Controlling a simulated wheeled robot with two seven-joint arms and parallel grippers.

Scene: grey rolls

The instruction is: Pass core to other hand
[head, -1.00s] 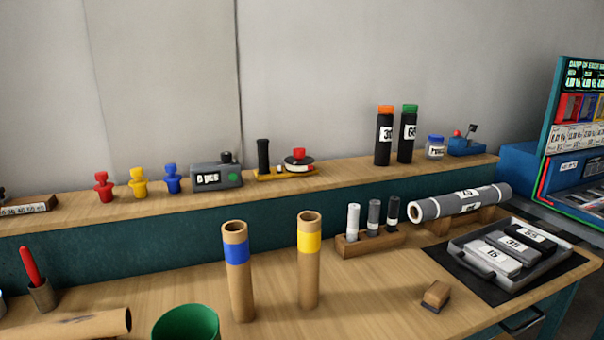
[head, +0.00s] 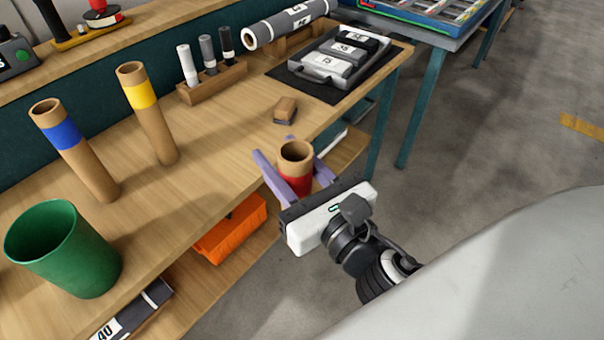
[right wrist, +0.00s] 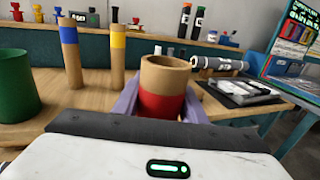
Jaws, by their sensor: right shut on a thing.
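My right gripper (head: 290,178) is shut on a brown cardboard core with a red band (head: 295,160). It holds the core upright by its banded part, in front of the bench's front edge. In the right wrist view the red-banded core (right wrist: 162,82) stands between the two purple fingers, its open top showing. A blue-banded core (head: 75,150) and a yellow-banded core (head: 148,115) stand on the bench to the left. My left gripper is not in view.
A green bin (head: 65,250) stands at the bench's left. A wooden block (head: 285,109), a rack with markers (head: 212,82), a grey roll (head: 290,24) and a tray (head: 335,78) are farther back. An orange crate (head: 232,230) sits on the lower shelf.

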